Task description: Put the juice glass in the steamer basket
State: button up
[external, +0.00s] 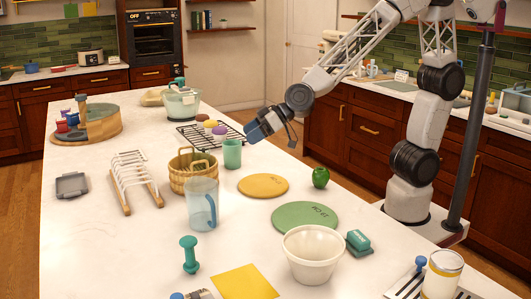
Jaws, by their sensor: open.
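The juice glass appears to be the green tumbler (232,153), upright on the white counter near the middle. The steamer basket appears to be the round wooden basket (180,180) with a handle, just left of and nearer than the glass. The glass stands outside the basket, close to its rim. My gripper (270,134) is open above the counter's right edge, up and to the right of the glass and apart from it. I see nothing held between its fingers, though they are small and dark here.
A clear pitcher (201,207) stands in front of the basket. A black wire rack (188,136) with small rounded items lies behind the glass. A white dish rack (133,175) is left. A yellow round mat (263,185) and a green pepper (320,177) lie right.

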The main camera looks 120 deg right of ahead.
jog(key=s+a+r+n+g+y, duration=0.3)
jog(key=s+a+y, duration=0.1)
jog(key=s+a, duration=0.85)
jog(key=s+n+g, duration=0.1)
jog(key=s+g, duration=0.4)
jog(key=s, duration=1.7)
jog(key=shift+s+a+f+n+h, duration=0.15)
jog(key=shift+s+f+n+h, duration=0.1)
jog(key=shift+f+n+h, duration=0.1)
